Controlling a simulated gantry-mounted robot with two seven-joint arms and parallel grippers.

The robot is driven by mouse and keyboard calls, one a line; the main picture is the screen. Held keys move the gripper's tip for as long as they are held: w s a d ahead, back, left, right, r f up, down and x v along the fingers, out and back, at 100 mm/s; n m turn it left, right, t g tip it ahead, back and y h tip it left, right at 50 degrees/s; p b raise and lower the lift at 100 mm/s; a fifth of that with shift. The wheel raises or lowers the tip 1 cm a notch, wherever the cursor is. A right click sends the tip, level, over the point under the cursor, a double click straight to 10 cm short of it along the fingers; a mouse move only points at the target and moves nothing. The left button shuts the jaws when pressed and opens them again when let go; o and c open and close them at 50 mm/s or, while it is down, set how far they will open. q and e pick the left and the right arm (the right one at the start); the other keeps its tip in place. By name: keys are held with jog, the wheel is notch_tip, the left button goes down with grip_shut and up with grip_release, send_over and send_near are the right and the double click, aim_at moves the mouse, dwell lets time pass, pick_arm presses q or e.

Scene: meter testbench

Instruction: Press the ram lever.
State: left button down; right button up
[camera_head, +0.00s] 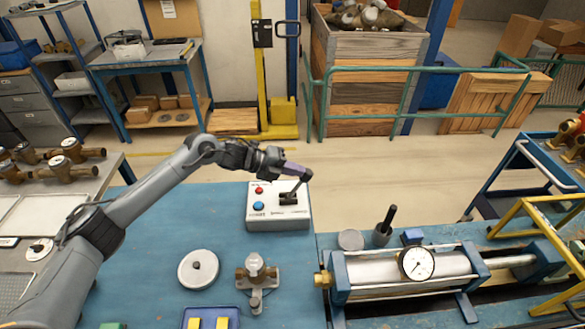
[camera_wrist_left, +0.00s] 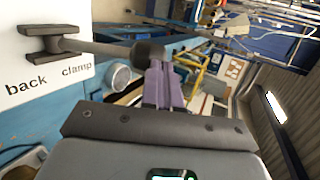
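The ram lever (camera_head: 297,187) rises from a dark slot on a light grey control box (camera_head: 262,216) and tilts up to the right, ending in a black knob. In the left wrist view the lever's shaft (camera_wrist_left: 95,47) runs from its dark base to the knob (camera_wrist_left: 148,52), beside the printed words "back" and "clamp". My left gripper (camera_head: 297,169) reaches over the box. Its purple fingers (camera_wrist_left: 160,80) are together with nothing between them, and their tips are at the knob. I cannot tell whether they touch it. My right gripper is not in view.
The box has a red button (camera_head: 259,190) and a blue button (camera_head: 258,206). Right of it stand a grey disc (camera_head: 350,240), a dark-handled tool (camera_head: 386,225) and a cylinder bench with a dial gauge (camera_head: 416,263). A brass meter (camera_head: 257,272) and a white round plate (camera_head: 198,269) sit in front.

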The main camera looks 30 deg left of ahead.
pick_arm(q)
jog(key=shift+d+f, duration=0.15)
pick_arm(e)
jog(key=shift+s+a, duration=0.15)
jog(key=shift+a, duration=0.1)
pick_arm(q)
jog(key=w+d+r+p+v, duration=0.1)
jog(key=r+v, duration=0.1)
jog(key=v, duration=1.2)
jog(key=shift+r, duration=0.25)
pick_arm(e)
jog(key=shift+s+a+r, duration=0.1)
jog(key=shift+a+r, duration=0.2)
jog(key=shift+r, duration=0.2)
